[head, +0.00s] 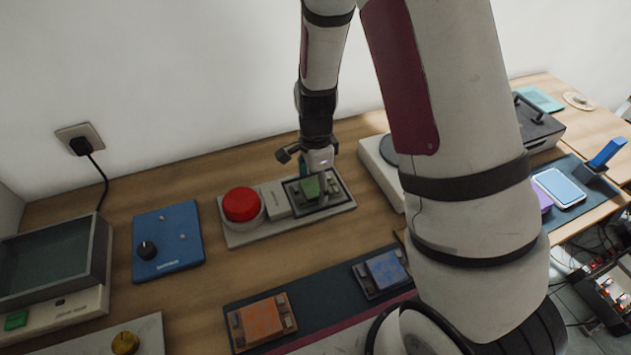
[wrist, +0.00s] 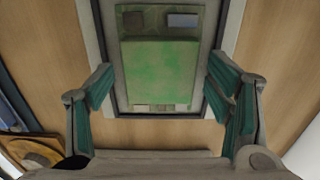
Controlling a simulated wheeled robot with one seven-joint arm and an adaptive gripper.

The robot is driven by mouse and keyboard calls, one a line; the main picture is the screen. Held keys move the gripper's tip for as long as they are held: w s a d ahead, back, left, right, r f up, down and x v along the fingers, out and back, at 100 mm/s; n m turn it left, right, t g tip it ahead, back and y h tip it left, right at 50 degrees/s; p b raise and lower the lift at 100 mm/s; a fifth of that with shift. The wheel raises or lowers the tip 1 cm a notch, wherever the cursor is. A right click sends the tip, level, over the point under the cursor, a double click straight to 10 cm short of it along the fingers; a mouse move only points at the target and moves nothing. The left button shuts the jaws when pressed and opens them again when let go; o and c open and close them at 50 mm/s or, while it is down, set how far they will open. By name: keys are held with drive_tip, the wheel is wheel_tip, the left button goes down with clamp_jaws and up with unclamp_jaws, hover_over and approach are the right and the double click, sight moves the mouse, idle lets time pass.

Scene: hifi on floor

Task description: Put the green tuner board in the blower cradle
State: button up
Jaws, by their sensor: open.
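The green tuner board (head: 311,188) lies inside a dark-rimmed cradle (head: 345,198) on the grey unit with the red button. In the wrist view the green board (wrist: 160,72) looks flat and lined up within the dark rim (wrist: 118,60). My gripper (head: 314,178) is just above the board. In the wrist view my gripper (wrist: 158,88) is open, with one teal-padded finger on each side of the board and a gap to each. The gripper partly hides the board in the head view.
A red button (head: 243,205) stands left of the cradle. A blue panel (head: 168,240) lies to the left. The wall is close behind.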

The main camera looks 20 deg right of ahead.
sight(316, 186)
drive_tip(key=shift+r, duration=0.15)
wheel_tip(316, 186, up, 12)
drive_tip(key=s+r+n+t, duration=0.5)
drive_tip(key=s+r+n, duration=1.3)
drive_tip(key=s, duration=0.2)
drive_tip(key=shift+s+r, duration=0.15)
drive_tip(key=shift+r, duration=0.05)
